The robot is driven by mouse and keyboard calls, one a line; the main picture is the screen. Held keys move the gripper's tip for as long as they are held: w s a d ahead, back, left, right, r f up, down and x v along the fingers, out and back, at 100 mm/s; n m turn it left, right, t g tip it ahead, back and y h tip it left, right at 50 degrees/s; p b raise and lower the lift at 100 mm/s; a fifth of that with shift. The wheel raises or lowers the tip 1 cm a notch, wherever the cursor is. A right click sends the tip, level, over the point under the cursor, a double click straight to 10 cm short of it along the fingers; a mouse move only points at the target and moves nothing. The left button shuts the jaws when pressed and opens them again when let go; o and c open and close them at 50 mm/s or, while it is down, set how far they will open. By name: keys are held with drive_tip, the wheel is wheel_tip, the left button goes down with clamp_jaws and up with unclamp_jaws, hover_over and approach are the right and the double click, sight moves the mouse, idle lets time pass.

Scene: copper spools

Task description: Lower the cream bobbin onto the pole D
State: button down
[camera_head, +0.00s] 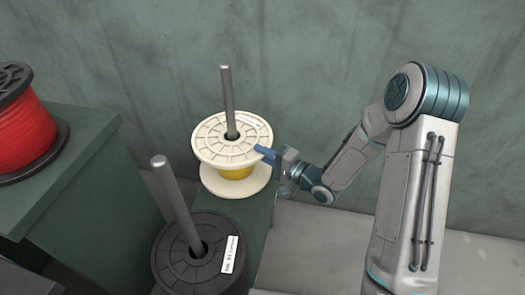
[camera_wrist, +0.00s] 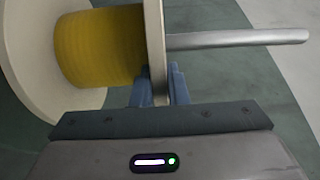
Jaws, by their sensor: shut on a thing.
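The cream bobbin (camera_head: 212,143), with yellow winding, is around a grey metal pole (camera_head: 227,95) at the back; the pole sticks up through its centre hole. I cannot read a letter on this pole. The bobbin looks level, and whether its lower flange rests on the surface is hard to tell. My gripper (camera_head: 264,152) is shut on the bobbin's upper flange at its right edge. In the wrist view the blue fingers (camera_wrist: 159,88) pinch the flange, beside the yellow winding (camera_wrist: 98,47), and the pole (camera_wrist: 240,39) extends to the right.
A black spool (camera_head: 172,262) with a white label sits around a second pole (camera_head: 178,200) in front. A red spool (camera_head: 22,132) stands on a green bench (camera_head: 95,140) at the left. A green wall is close behind. The pale floor at the right is clear.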

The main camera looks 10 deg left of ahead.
sight(264, 183)
drive_tip(key=shift+f+b, duration=3.2)
drive_tip(key=shift+f, duration=2.15)
drive_tip(key=c, duration=1.3)
unclamp_jaws()
drive_tip(key=shift+c, duration=0.2)
drive_tip(key=shift+s+d+f, duration=0.1)
drive_tip(key=shift+d+f, duration=0.05)
drive_tip(key=shift+f, duration=0.05)
drive_tip(key=p+v, duration=0.2)
drive_tip(key=v, duration=1.1)
drive_tip(key=shift+d, duration=0.3)
drive_tip(key=shift+s+r, duration=0.1)
drive_tip(key=shift+r, duration=0.05)
